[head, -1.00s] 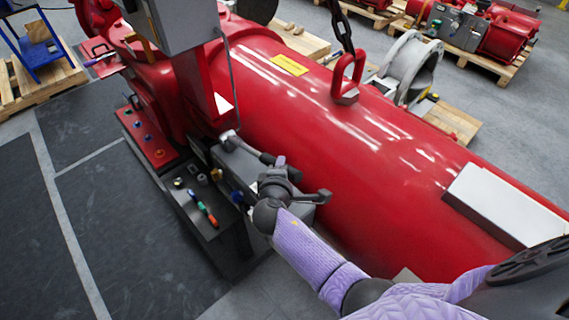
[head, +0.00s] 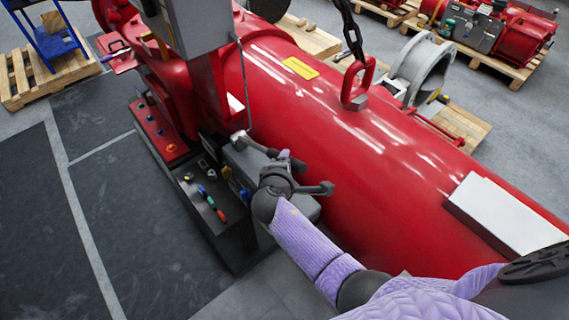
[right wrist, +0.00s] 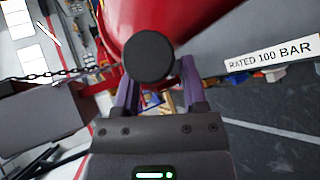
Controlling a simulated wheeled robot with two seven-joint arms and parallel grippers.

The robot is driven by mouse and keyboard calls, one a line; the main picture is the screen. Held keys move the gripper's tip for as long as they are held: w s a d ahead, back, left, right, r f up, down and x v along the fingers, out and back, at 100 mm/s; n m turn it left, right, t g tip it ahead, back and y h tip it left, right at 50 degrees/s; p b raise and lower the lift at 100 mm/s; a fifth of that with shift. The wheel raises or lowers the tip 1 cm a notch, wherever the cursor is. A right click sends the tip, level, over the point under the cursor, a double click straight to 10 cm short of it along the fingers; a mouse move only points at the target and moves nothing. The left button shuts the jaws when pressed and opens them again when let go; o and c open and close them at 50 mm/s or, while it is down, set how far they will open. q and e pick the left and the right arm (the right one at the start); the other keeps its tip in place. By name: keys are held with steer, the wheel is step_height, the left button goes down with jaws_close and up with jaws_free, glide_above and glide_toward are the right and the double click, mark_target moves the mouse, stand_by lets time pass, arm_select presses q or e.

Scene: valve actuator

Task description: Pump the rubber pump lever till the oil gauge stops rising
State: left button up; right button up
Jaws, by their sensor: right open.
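The pump lever has a dark rubber grip (head: 262,149) and runs out from the grey pump box (head: 240,165) beside the red cylinder. In the right wrist view its round black end (right wrist: 148,59) faces the camera. My right gripper (head: 284,156) is at the outer end of the lever in the head view. Its two purple fingers (right wrist: 160,88) are open on either side of the lever end, with the end overlapping the left finger; contact cannot be told. The oil gauge cannot be made out. My left gripper is out of view.
The large red cylinder (head: 380,160) lies just beyond the lever. A black bench (head: 205,205) with coloured tools stands left of the pump. A chain and red shackle (head: 357,85) are above the cylinder. A "RATED 100 BAR" label (right wrist: 272,52) shows at right in the wrist view.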

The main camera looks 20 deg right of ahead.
steer(key=v, duration=0.6)
steer(key=shift+p, duration=0.35)
steer(key=shift+s+a, duration=0.1)
steer(key=shift+s, duration=0.1)
steer(key=s+d+r+m+g+y, duration=0.1)
steer(key=s+m+g+y, duration=0.25)
steer(key=s+m, duration=0.45)
steer(key=s+d+m+g+y, duration=0.2)
steer(key=s+m+g+y, duration=0.15)
steer(key=s, duration=0.75)
step_height(320, 180, down, 33)
steer(key=s+g+b, duration=0.1)
steer(key=s+b, duration=0.2)
steer(key=b, duration=1.3)
steer(key=s+d+f+g+b, duration=0.1)
steer(key=s+f+b, duration=0.6)
steer(key=f, duration=0.6)
steer(key=s+d+f+g+b, duration=0.1)
steer(key=s+f+b, duration=0.6)
steer(key=f, duration=0.5)
steer(key=shift+d+f+h, duration=0.15)
steer(key=shift+f+h, duration=0.25)
